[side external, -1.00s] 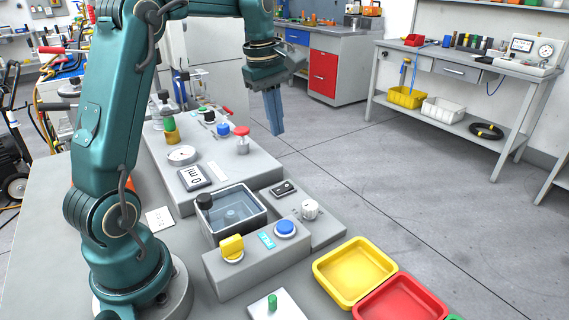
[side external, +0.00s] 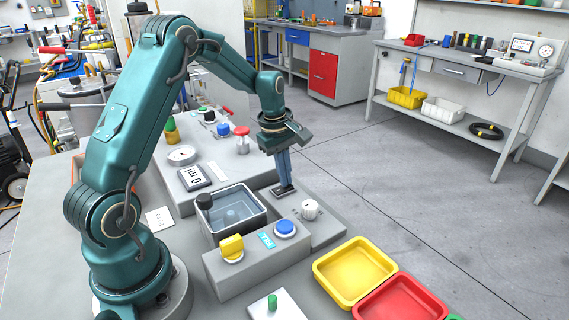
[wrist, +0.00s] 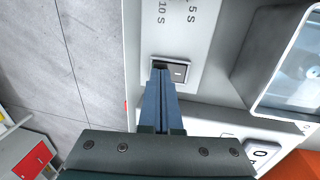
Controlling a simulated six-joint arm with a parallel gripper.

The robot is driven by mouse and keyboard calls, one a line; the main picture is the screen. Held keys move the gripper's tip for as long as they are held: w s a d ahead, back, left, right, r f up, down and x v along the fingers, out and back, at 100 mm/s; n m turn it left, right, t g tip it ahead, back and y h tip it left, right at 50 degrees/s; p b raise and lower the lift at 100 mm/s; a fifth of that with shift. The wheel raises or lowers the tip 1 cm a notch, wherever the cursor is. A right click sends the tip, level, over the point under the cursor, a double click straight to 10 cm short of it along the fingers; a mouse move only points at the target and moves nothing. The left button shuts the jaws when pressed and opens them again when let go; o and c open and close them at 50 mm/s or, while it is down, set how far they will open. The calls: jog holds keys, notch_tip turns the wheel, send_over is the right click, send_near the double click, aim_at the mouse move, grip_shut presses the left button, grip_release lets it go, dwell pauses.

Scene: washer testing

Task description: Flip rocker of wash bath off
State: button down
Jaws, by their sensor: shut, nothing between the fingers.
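The wash bath (side external: 236,209) is a grey-rimmed, clear-lidded tank on the bench; part of it also shows at the right of the wrist view (wrist: 293,72). Its rocker (side external: 283,191) is a small black switch on the grey panel to the right of the bath, and it shows in the wrist view (wrist: 180,71) just beyond the fingertips. My gripper (side external: 284,184) points down with its blue fingers shut and empty. The fingertips are at the rocker and cover part of it; I cannot tell whether they touch it. In the wrist view the fingertips (wrist: 160,74) overlap the rocker's left part.
A white knob (side external: 309,209) stands close to the right of the rocker. A blue button (side external: 285,228) and a yellow knob (side external: 231,247) are on the front box. A red mushroom button (side external: 242,132) is behind. Yellow (side external: 354,272) and red (side external: 401,302) trays lie at front right.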

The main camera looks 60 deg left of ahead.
aim_at(277, 190)
jog(key=shift+w+f, duration=0.1)
jog(key=shift+f, duration=0.1)
dwell(0.4)
jog(key=shift+s+r, duration=0.1)
jog(key=shift+s, duration=0.75)
jog(key=shift+r, duration=0.1)
notch_tip(277, 190, up, 14)
jog(key=s, duration=0.2)
dwell(0.3)
jog(key=shift+w, duration=0.65)
